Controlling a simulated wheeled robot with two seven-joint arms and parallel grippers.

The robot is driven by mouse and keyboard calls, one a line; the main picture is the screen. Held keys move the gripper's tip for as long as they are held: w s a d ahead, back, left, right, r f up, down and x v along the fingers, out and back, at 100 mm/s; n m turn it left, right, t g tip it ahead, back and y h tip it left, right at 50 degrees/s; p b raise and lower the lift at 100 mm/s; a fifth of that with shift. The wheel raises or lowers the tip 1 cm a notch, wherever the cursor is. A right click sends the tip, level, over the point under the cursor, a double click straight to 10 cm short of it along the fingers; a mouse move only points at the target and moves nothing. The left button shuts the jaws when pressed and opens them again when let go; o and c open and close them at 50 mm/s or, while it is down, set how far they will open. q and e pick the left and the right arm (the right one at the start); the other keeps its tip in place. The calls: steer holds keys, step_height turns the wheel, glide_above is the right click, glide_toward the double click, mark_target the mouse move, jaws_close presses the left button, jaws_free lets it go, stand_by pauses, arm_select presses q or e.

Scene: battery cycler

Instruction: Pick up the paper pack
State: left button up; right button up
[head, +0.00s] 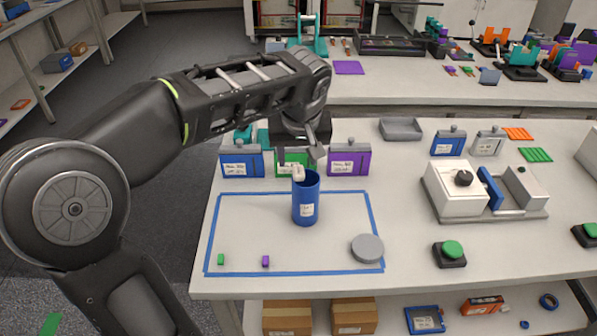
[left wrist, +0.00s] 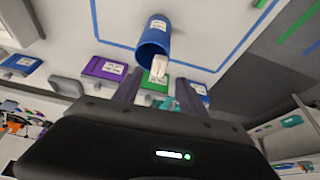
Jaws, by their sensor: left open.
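A small white pack (head: 298,174), which looks like the paper pack, shows at the mouth of an open blue canister (head: 305,208). In the left wrist view the white pack (left wrist: 158,68) sticks out at the rim of the canister (left wrist: 154,42); its lower part is hidden. My left gripper (head: 314,152) is just above and behind the canister. In the left wrist view its two fingers (left wrist: 158,92) are apart, with the pack in line with the gap and seemingly just beyond the tips. I cannot tell whether they touch it. My right gripper is not in view.
Blue (head: 241,162), green (head: 291,163) and purple (head: 348,161) boxes stand close behind the canister. A grey round lid (head: 367,248) and small green (head: 221,259) and purple (head: 266,261) pieces lie inside the blue tape outline. A white-grey device (head: 456,189) stands right.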

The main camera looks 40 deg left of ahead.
mark_target(298, 170)
arm_select(q)
steer(key=x, duration=0.2)
steer(key=p+x, duration=0.1)
steer(key=x, duration=0.1)
steer(key=shift+w+d+f, duration=0.1)
steer(key=shift+f, duration=0.3)
steer(key=shift+c, duration=0.3)
jaws_close()
stand_by(0.3)
